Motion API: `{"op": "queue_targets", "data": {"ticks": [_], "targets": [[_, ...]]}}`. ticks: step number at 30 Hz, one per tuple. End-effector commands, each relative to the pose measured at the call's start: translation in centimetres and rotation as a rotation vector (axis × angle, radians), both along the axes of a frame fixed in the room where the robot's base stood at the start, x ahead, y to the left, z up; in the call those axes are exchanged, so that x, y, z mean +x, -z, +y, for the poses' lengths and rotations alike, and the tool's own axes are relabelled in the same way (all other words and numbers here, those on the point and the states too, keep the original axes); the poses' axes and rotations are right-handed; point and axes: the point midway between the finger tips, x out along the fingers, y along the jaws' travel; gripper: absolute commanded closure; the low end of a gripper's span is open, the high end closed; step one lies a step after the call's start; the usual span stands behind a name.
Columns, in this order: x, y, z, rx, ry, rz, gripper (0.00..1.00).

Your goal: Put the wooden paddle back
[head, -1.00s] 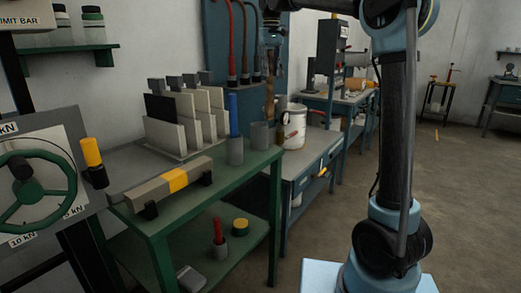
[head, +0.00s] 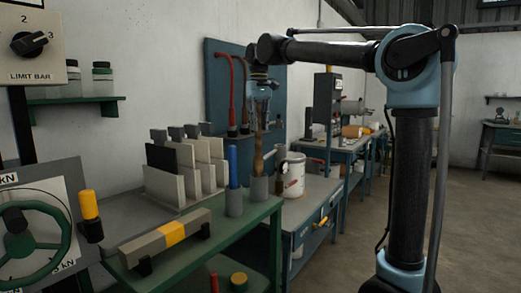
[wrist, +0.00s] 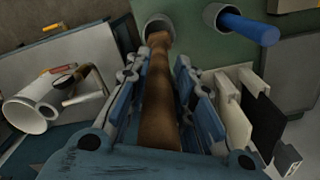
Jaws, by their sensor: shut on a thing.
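The wooden paddle (head: 258,148) is brown and stands about upright below my gripper (head: 261,118). My gripper is shut on its upper part. A grey cup (head: 259,190) stands at the right end of the green bench, directly under the paddle. In the wrist view the paddle (wrist: 160,95) runs between my fingers (wrist: 160,68) to the mouth of the grey cup (wrist: 152,22). Its lower end meets the cup's rim or is just inside; I cannot tell how deep.
A second grey cup (head: 234,203) holding a blue rod (head: 233,165) stands close left. Upright pale plates (head: 185,172) stand behind it. A white mug (head: 293,176) stands right on the blue bench (head: 312,190). A blue hose panel (head: 222,85) is behind.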

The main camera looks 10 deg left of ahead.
Motion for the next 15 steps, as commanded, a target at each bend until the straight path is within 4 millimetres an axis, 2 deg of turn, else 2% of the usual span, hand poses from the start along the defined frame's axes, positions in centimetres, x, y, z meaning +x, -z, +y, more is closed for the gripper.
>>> {"op": "queue_targets", "data": {"ticks": [3,6,15], "targets": [[0.0,2.3,0.0,0.000,0.000,0.000,1.00],[0.0,3.4,0.0,0.000,0.000,0.000,1.00],[0.0,5.4,0.0,0.000,0.000,0.000,1.00]]}}
